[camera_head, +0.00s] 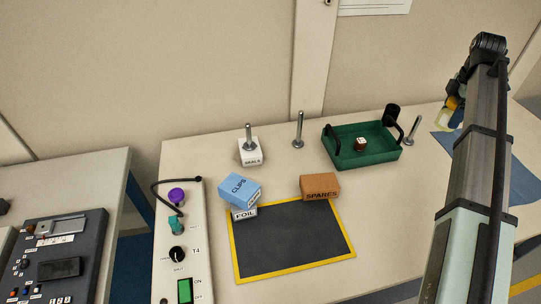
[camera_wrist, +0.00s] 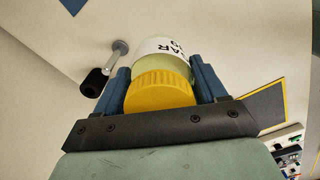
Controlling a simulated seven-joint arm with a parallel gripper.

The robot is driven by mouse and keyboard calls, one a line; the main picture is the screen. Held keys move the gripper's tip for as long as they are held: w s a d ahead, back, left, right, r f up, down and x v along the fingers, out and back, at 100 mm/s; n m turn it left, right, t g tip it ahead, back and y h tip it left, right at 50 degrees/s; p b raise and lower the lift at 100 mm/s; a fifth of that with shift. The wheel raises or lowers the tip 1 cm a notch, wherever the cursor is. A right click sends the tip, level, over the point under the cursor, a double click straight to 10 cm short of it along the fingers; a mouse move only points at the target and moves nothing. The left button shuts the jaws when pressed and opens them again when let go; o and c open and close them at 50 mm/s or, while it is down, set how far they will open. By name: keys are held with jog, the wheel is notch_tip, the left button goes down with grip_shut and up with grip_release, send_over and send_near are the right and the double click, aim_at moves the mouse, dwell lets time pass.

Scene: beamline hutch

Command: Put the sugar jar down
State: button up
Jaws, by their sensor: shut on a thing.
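The sugar jar (camera_wrist: 160,92) has a ribbed yellow lid and a pale yellow-green body with a white label, only partly readable, in the wrist view. My gripper (camera_wrist: 162,78) is shut on it, one blue finger on each side. In the head view the jar (camera_head: 443,118) shows small at the right, partly behind my arm, near the back edge of the blue mat (camera_head: 518,178). My gripper (camera_head: 456,98) is mostly hidden there. I cannot tell whether the jar's base touches the table.
A green tray (camera_head: 391,157) holding a small brown-and-white block stands left of the jar, with a metal post (camera_head: 413,130) between. Boxes stand around a yellow-edged black mat (camera_head: 290,245). The blue mat's visible part is clear.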

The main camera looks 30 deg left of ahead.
notch_tip(320, 180, up, 3)
jog(key=shift+w+r, duration=0.1)
jog(key=shift+r, duration=0.1)
jog(key=s+a+n, duration=0.3)
jog(key=s+a, duration=0.2)
jog(key=a, duration=0.9)
jog(key=s+a+n, duration=0.3)
jog(key=s+a, duration=0.2)
jog(key=a, duration=0.9)
jog(key=s+a+n, duration=0.3)
jog(key=s+a, duration=0.1)
jog(key=a, duration=1)
jog(key=s+a+n, duration=0.7)
jog(key=s+a, duration=1.6)
jog(key=s, duration=0.3)
jog(key=shift+w+f, duration=0.1)
jog(key=shift+f, duration=10.45)
jog(key=shift+f, duration=0.1)
